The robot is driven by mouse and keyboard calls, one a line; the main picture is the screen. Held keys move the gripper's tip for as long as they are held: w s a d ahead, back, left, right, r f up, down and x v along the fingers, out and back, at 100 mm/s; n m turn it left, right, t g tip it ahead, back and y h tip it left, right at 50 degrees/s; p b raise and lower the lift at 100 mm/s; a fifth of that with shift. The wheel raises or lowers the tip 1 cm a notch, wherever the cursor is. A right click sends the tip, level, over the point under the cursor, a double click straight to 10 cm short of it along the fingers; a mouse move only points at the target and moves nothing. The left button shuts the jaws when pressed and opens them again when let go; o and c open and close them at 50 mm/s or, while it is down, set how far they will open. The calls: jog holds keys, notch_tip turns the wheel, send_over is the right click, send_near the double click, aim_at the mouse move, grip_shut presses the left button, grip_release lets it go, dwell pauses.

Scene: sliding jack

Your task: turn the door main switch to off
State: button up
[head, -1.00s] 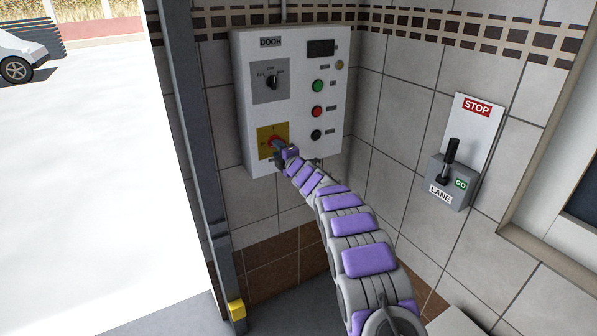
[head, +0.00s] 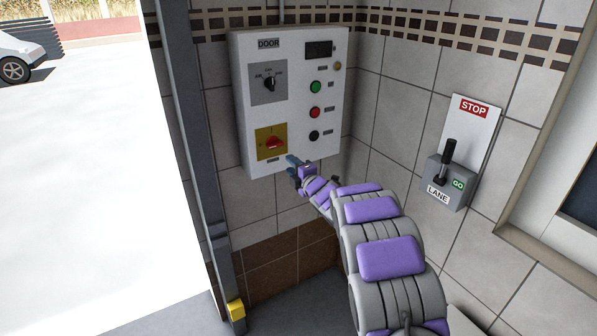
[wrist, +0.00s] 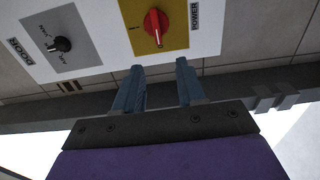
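The door main switch is a red rotary knob (head: 273,142) on a yellow plate, low on the left of the white DOOR panel (head: 300,75). Its handle lies sideways, across from the "I" mark at the plate's top. In the wrist view the red knob (wrist: 157,24) shows beyond my fingertips, beside the label POWER. My gripper (head: 293,162) is below and right of the knob, near the panel's lower edge, and apart from the knob. In the wrist view my gripper (wrist: 158,75) is open, with nothing between its fingers.
A black selector knob (head: 270,84) sits above the switch. Green (head: 315,87), red (head: 314,112) and black (head: 314,135) buttons are to its right. A LANE lever box (head: 450,175) is on the right wall. A grey post (head: 190,130) stands left of the panel.

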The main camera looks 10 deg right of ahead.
jog(key=v, duration=0.3)
jog(key=shift+s+d, duration=0.15)
jog(key=shift+s, duration=0.15)
jog(key=s+d+r+m+g+h, duration=0.1)
jog(key=s+d+m+g+h, duration=0.25)
jog(key=s+m, duration=0.55)
jog(key=s+d+m+g+h, duration=0.3)
jog(key=s+m+g+h, duration=0.2)
jog(key=s, duration=0.9)
jog(key=s+a+f+m+g+y, duration=0.1)
jog(key=s+a+m+g, duration=0.1)
jog(key=s, duration=1.1)
jog(key=s+a+f+m+g+y, duration=0.1)
jog(key=s+a+m+g, duration=0.2)
jog(key=s, duration=1)
jog(key=s+a+f+m+g+y, duration=0.1)
jog(key=s+a+g, duration=0.4)
jog(key=s, duration=0.7)
jog(key=shift+s+a+m, duration=0.25)
jog(key=shift+s+m, duration=0.15)
jog(key=shift+m, duration=0.5)
jog(key=shift+g, duration=0.25)
